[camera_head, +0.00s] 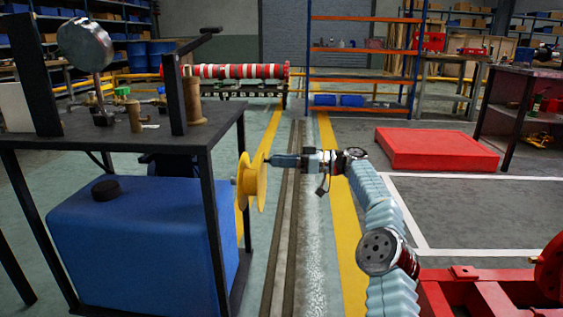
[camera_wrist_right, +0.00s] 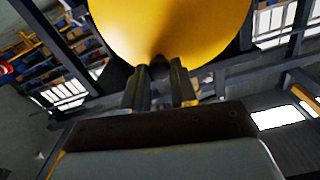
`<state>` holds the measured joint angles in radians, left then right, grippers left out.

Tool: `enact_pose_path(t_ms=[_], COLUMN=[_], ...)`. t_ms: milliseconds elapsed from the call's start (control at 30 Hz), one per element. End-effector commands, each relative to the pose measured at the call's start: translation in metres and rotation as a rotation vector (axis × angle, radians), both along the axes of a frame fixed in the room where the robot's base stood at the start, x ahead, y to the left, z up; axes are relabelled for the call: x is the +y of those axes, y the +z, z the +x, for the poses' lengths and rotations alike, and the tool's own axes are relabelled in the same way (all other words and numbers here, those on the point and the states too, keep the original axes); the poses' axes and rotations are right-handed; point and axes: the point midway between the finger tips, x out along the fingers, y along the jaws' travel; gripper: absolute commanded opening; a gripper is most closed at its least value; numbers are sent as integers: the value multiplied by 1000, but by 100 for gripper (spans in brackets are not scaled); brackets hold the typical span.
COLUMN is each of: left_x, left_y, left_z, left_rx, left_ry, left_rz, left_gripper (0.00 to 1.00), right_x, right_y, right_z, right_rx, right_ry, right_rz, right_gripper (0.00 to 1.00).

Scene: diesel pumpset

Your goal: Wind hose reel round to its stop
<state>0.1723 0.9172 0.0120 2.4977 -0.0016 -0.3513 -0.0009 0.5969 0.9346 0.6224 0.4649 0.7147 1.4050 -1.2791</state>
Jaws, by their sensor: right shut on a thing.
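The yellow hose reel (camera_head: 247,184) is mounted at the right side of the black-framed stand, above floor height. In the right wrist view its yellow round face (camera_wrist_right: 170,25) fills the top middle. My right gripper (camera_head: 272,160) reaches in from the right to the upper part of the reel's right face. In the right wrist view its two dark fingers (camera_wrist_right: 160,88) are shut on the reel's handle (camera_wrist_right: 159,68), a small dark piece at the disc's edge, mostly hidden between them. The reel's stop cannot be made out. My left gripper is not in view.
The black-framed stand (camera_head: 222,225) holds a blue tank (camera_head: 140,245) left of the reel. A gauge (camera_head: 85,45) and brass fittings stand on its top. A red platform (camera_head: 435,149) lies at the right, and a red frame (camera_head: 480,290) at the lower right. The striped floor between is clear.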

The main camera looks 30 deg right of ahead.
Motion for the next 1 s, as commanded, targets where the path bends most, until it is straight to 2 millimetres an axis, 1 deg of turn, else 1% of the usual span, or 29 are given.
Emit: enact_pose_path(t_ms=[100, 133, 200, 300, 567, 667, 767, 1000], left_x=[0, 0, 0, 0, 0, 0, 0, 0], left_y=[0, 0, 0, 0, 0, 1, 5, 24], left_z=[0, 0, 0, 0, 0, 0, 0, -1], left_rx=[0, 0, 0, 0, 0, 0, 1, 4], left_ry=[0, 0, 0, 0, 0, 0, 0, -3], left_rz=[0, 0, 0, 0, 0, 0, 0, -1], left_gripper=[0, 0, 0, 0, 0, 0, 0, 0], right_x=[1, 1, 1, 1, 0, -6, -20, -71], right_y=[-3, -3, -3, -2, -1, 0, 0, 3], right_z=[-1, -1, -1, 0, -1, -4, -11, -42], right_rx=[6, 6, 6, 5, 3, 3, 4, 5], right_ry=[7, 7, 6, 5, 2, 1, -2, -2], right_rz=[-1, -1, -1, -1, 0, 0, 0, 0], right_gripper=[0, 29, 39, 53, 53, 53, 53, 53])
